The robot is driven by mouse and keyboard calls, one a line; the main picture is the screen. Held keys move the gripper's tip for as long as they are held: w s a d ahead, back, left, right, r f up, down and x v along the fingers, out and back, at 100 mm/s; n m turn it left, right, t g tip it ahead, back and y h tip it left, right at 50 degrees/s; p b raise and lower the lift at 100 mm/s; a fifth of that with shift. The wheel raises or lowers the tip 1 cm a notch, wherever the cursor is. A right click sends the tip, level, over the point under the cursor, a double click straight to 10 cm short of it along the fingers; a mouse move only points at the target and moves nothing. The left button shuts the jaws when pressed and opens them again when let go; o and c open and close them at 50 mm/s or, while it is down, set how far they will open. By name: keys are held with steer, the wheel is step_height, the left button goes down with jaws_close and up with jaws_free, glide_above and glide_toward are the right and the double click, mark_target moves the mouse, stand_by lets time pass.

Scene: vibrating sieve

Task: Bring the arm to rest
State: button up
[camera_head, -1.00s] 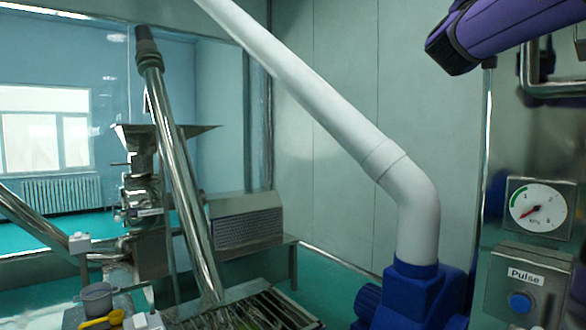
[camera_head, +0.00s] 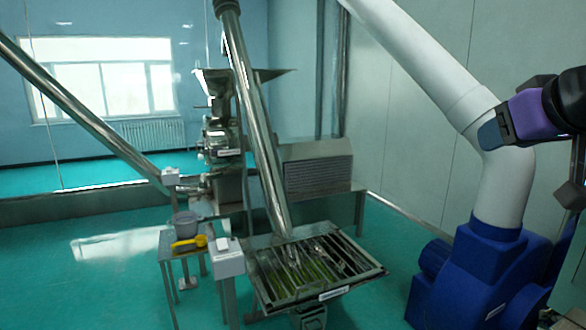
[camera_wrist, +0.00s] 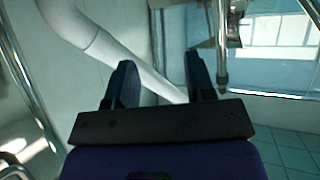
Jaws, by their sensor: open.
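My gripper (camera_head: 489,133) shows at the right of the head view, side-on, in front of the thick white pipe. Its purple body and black mount are raised in the air, above the blue blower. In the wrist view my gripper (camera_wrist: 163,82) has its two dark fingers spread apart, with nothing between them. No object is held or touched by the fingers in that view. Part of the arm is cut off by the right edge of the head view.
A sieve tray (camera_head: 262,287) with bars stands at lower middle, under a slanted steel tube (camera_head: 255,130). A small table (camera_head: 172,252) holds a grey pot (camera_head: 185,224) and a yellow scoop (camera_head: 189,243). The blue blower (camera_head: 468,270) and white pipe (camera_head: 430,55) stand at right. Floor is free at left.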

steer(key=s+f+g, duration=0.6)
steer(key=s+f, duration=0.5)
steer(key=f, duration=0.1)
steer(key=shift+s+a+m+g, duration=0.15)
steer(key=shift+a+m+g, duration=0.2)
steer(key=shift+m+g, duration=0.05)
